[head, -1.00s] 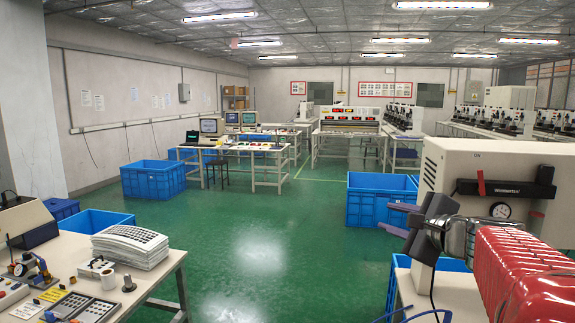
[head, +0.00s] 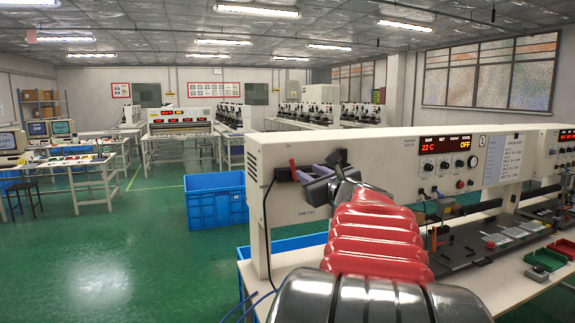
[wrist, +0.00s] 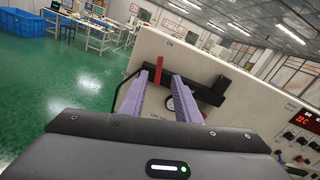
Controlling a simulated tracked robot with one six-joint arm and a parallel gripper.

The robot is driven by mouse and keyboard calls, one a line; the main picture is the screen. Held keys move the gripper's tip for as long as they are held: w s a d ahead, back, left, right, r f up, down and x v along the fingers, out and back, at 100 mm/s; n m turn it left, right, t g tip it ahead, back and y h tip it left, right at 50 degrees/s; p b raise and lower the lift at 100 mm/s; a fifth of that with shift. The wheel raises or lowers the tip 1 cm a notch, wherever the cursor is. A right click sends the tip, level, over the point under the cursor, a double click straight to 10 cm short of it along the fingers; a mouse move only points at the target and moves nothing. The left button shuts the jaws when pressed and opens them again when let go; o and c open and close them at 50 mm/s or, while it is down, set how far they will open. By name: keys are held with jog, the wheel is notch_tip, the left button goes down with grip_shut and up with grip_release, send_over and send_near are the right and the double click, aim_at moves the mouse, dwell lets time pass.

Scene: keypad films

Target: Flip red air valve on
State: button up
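The red valve lever (wrist: 158,69) stands nearly upright on a black valve bar (wrist: 208,92) on the end of a cream machine cabinet. In the head view the lever (head: 292,163) shows only as a small red piece left of my gripper. My gripper (wrist: 160,82) has two purple fingers, spread apart with nothing held. In the wrist view the lever shows between the fingertips; I cannot tell whether they reach around it. In the head view my gripper (head: 319,167) is close to the cabinet end and hides much of the valve bar.
The cream cabinet (head: 385,150) has a red display reading OFF and stands on a bench with small trays. A blue crate (head: 215,200) stands left of the bench. The green floor (head: 110,240) further left is clear.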

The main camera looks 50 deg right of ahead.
aim_at(292, 164)
jog(key=shift+x, duration=6.8)
jog(key=shift+c, duration=0.2)
grip_shut()
